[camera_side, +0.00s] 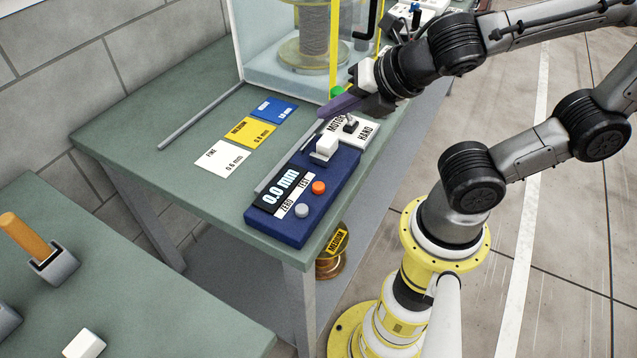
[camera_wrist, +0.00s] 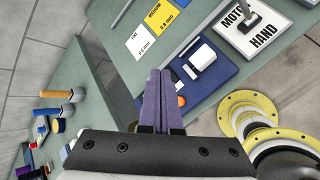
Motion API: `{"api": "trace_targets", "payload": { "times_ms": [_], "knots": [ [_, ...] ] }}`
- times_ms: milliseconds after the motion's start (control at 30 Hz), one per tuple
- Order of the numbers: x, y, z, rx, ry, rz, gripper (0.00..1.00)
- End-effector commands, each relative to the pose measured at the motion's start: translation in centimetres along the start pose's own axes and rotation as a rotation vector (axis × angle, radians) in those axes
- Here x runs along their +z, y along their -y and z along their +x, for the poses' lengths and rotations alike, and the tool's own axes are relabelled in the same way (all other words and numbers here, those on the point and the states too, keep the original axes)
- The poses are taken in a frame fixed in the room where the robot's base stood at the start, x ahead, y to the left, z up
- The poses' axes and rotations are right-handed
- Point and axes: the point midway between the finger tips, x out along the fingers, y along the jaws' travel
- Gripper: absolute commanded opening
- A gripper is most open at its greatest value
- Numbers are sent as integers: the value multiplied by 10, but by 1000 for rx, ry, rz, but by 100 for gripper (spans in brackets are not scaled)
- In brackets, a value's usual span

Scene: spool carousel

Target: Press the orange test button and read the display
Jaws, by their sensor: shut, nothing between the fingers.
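The dark blue gauge box (camera_side: 285,230) lies on the green table. Its orange test button (camera_side: 319,187) sits by the TEST label, and its display (camera_side: 281,190) reads 0.0 mm. A grey button (camera_side: 302,210) sits by the ZERO label. My gripper (camera_side: 325,111), with purple fingers, is shut and empty. In the side view it appears beyond the box's white block (camera_side: 325,146), apart from the orange button. In the wrist view the closed fingers (camera_wrist: 160,73) hide much of the box, and only part of the orange button (camera_wrist: 181,101) shows beside them.
White, yellow and blue cards (camera_side: 249,133) lie left of the box. A MOTOR/HAND switch plate (camera_side: 365,134) is beside it. A clear enclosure (camera_side: 262,80) with a spool stands behind. A grey rod (camera_side: 200,115) lies on the table. A second table (camera_side: 150,300) is at lower left.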

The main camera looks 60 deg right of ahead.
Motion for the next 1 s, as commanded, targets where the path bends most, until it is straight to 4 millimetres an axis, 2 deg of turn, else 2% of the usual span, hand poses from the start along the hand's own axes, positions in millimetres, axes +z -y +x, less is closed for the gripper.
{"api": "trace_targets", "payload": {
  "times_ms": [100, 300, 767, 1000],
  "knots": [
    [-22, -9, 3, 50, -39, -134, 0],
    [-41, -13, 1, 83, -83, -197, 0],
    [-44, -14, 1, 87, -89, -200, 0],
    [-52, -3, 14, 85, -88, -201, 0]
  ]
}}
